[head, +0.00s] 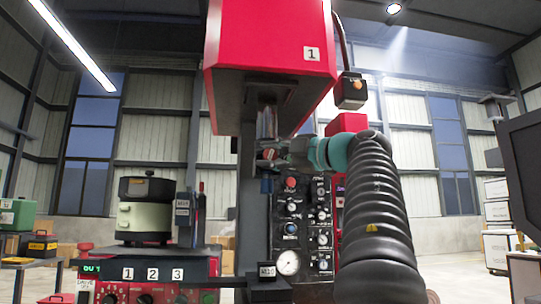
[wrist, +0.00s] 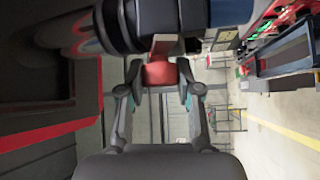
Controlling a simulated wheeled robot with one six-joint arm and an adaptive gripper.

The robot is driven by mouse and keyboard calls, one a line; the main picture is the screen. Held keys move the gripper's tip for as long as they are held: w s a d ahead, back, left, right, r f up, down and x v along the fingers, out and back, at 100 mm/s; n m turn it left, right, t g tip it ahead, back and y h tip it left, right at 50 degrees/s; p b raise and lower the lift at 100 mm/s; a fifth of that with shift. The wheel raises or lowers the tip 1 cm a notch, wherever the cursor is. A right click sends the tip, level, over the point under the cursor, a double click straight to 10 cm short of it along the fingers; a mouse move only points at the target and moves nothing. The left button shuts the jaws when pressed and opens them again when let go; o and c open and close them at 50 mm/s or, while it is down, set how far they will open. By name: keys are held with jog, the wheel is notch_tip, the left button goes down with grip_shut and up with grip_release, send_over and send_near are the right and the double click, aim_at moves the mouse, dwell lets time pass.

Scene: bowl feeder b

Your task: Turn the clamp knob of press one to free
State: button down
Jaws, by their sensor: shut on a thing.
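Press one is the tall machine with a red head (head: 262,42) marked "1", at the centre of the head view. Below its head, a small red clamp knob (head: 269,154) shows on the dark column. My gripper (head: 274,153) reaches it from the right, with the arm crossing in front of the press. In the wrist view the red knob (wrist: 159,74) lies between the two fingertips of my gripper (wrist: 160,82), which are shut on it from both sides. The fingers partly hide the knob in the head view, and I cannot read its turn angle.
A black panel with gauges and buttons (head: 306,225) stands right behind the column. A bowl feeder (head: 144,208) sits on a red unit marked 1, 2, 3 at the left. A dark screen (head: 524,160) stands at the far right. Open floor (head: 455,262) shows to the right.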

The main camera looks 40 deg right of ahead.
jog(key=shift+n+g, duration=0.5)
jog(key=shift+n, duration=0.1)
dwell(0.7)
jog(key=c, duration=0.8)
grip_release()
jog(key=shift+a, duration=0.1)
jog(key=shift+o, duration=0.2)
jog(key=v, duration=1.2)
